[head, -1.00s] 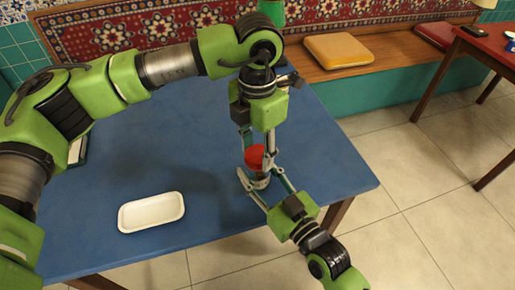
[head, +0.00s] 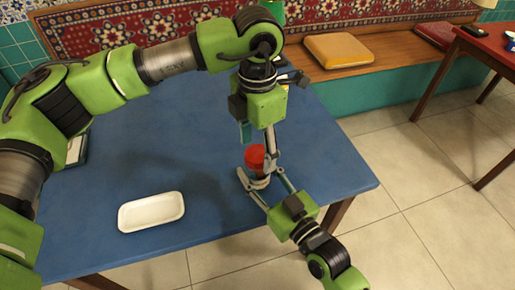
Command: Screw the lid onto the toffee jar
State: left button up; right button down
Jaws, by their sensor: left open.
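The toffee jar (head: 259,183) stands on the blue table near its front right edge, mostly hidden by fingers. The red lid (head: 254,156) sits on top of the jar; I cannot tell how tightly it is seated. My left gripper (head: 258,150) comes down from above, its fingers open and spread on either side of the lid. My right gripper (head: 257,177) reaches in from the lower right, low at the table. Its two fingers straddle the jar's body and appear closed on it.
A white tray (head: 151,212) lies empty on the blue table (head: 130,165), left of the jar. A dark-edged object (head: 77,149) is partly hidden behind my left arm. A bench with a yellow cushion (head: 337,50) stands behind. The table's middle is clear.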

pick_arm(q)
notch_tip(320, 180, up, 11)
dwell(0.3)
pick_arm(e)
jog(key=c, duration=1.2)
grip_release()
jog(key=shift+o, duration=0.2)
jog(key=shift+s+d, duration=0.1)
jog(key=v, duration=1.1)
jog(key=shift+s+d, duration=0.2)
jog(key=shift+s, duration=0.15)
pick_arm(q)
jog(key=shift+r, duration=0.1)
